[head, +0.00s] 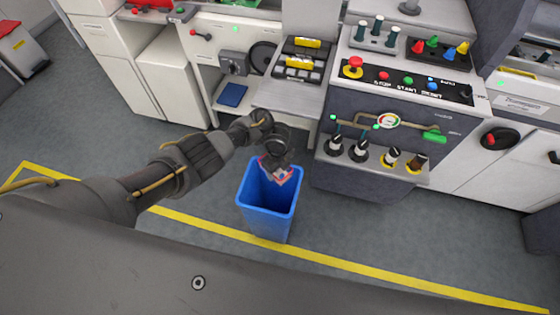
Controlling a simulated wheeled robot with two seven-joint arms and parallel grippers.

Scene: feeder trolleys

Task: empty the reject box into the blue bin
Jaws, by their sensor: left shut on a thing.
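The blue bin (267,220) stands upright on the floor in front of the machine, its open top facing up. My left gripper (276,168) is over the far part of the bin's mouth, pointing down. It is shut on a small box with red edges (285,178), which I take to be the reject box. The gripper hides much of the box, and I cannot tell what is inside it. The bin's bottom is in shadow. My right gripper is not in view.
The machine's control panel (410,82) and a lower shelf with knobs (372,162) stand right of the bin. A metal ledge (288,98) is behind my gripper. A yellow floor line (350,266) runs past the bin. The floor to the right is clear.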

